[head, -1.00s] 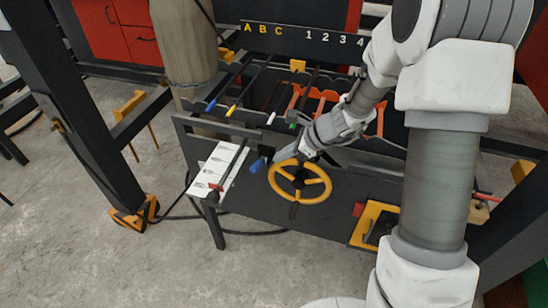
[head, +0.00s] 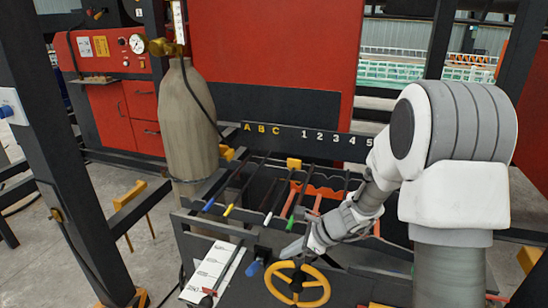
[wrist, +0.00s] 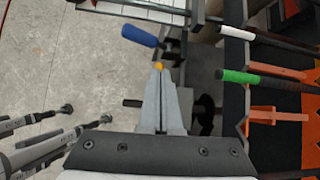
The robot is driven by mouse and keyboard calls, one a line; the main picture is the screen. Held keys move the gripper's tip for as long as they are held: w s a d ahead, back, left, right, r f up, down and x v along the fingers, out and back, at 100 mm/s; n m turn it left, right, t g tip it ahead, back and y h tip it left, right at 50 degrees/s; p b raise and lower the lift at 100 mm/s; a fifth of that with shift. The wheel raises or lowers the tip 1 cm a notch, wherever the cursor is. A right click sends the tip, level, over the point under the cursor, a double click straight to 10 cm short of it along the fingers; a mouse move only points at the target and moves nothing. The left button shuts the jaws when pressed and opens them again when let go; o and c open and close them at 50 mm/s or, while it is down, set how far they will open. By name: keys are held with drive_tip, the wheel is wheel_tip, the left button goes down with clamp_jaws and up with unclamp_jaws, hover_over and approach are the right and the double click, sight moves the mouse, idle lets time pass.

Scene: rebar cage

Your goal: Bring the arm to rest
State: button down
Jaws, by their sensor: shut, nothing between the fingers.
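My gripper (head: 287,251) is above the dark bench panel, close to the far rim of the yellow handwheel (head: 297,285) in the head view. In the wrist view its fingers (wrist: 159,70) are together, with nothing held. A small yellow spot shows right at the fingertips there; I cannot tell what it belongs to. A blue handle (head: 255,268) is left of the gripper; it also shows in the wrist view (wrist: 138,35), ahead and a little left of the fingertips. The arm is bent and reaches in from the right.
Several bars with coloured ends lie across the rack, among them a green-ended one (head: 290,222), near orange hooks (head: 320,192). A white marked plate (head: 212,272) is at the left. A wrapped cylinder (head: 188,120) and dark posts (head: 62,150) stand behind and left.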

drive_tip(key=s+r+n, duration=0.5)
drive_tip(key=r+n, duration=0.1)
drive_tip(key=r, duration=0.3)
drive_tip(key=s+d+r+n+h, duration=0.2)
drive_tip(key=s+r+n, duration=0.2)
drive_tip(key=s+n, duration=0.1)
drive_tip(key=s+d+r+n+t+h, duration=0.1)
drive_tip(key=s+d+r+n+h, duration=0.1)
drive_tip(key=s+n, duration=0.3)
drive_tip(key=s+d+r+n+t+h, duration=0.1)
drive_tip(key=s+d+r+n+h, duration=0.2)
drive_tip(key=s, duration=0.6)
drive_tip(key=shift+s+d+r+n, duration=0.25)
drive_tip(key=shift+d+r+n, duration=0.45)
drive_tip(key=shift+r+n, duration=0.5)
drive_tip(key=shift+r, duration=0.1)
